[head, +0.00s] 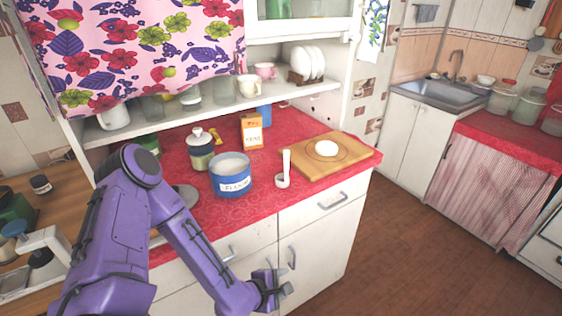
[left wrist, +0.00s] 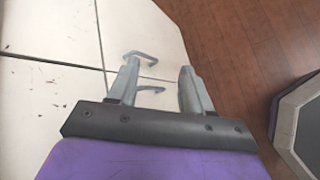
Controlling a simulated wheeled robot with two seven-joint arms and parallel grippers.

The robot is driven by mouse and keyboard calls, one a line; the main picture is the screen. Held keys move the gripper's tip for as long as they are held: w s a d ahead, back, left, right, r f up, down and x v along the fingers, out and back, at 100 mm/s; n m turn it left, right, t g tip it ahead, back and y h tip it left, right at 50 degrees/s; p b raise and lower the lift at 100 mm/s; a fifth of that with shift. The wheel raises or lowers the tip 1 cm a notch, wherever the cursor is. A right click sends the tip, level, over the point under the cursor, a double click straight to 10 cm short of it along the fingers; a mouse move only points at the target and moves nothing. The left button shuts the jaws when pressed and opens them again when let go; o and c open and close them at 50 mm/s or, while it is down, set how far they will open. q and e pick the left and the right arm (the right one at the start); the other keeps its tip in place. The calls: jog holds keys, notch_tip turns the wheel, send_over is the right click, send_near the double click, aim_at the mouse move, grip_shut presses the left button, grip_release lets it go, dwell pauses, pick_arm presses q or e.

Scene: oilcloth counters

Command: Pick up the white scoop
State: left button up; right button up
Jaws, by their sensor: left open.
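The white scoop (head: 283,179) lies on the red oilcloth counter (head: 240,207), between the blue tin and the wooden board, close to the counter's front edge. Its handle points to the back and its round cup is at the front. My left gripper (head: 283,283) is low in front of the white cabinet, below the counter top and apart from the scoop. In the left wrist view the two fingers of my left gripper (left wrist: 158,88) are spread with nothing between them. The scoop does not show in that view. My right gripper is not in view.
A blue tin (head: 230,180) stands left of the scoop. A wooden board (head: 345,160) with a white round piece (head: 326,148) is at its right. An orange box (head: 251,131) and a lidded jar (head: 201,155) stand behind. Cabinet handles (head: 332,201) stick out in front.

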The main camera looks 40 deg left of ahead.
pick_arm(q)
jog(key=w+a+r+n+t+y+p, duration=0.1)
jog(key=w+a+r+n+t+p, duration=0.2)
jog(key=r, duration=0.5)
jog(key=w+a+r+n+t, duration=0.25)
jog(key=w+r+n, duration=0.2)
jog(key=r, duration=0.35)
jog(key=n+t+y, duration=0.2)
jog(key=n, duration=0.4)
send_near(285, 168)
jog(key=f, duration=0.1)
jog(key=w+b, duration=0.1)
jog(key=w, duration=0.1)
jog(key=w+a+b, duration=0.1)
jog(key=w, duration=0.2)
jog(key=shift+f, duration=0.2)
jog(key=w, duration=0.3)
jog(key=w+r+b, duration=0.1)
jog(key=w, duration=0.1)
jog(key=shift+w+a+r, duration=0.1)
jog(key=shift+w, duration=0.5)
jog(key=shift+s, duration=0.15)
jog(key=c, duration=0.6)
grip_shut()
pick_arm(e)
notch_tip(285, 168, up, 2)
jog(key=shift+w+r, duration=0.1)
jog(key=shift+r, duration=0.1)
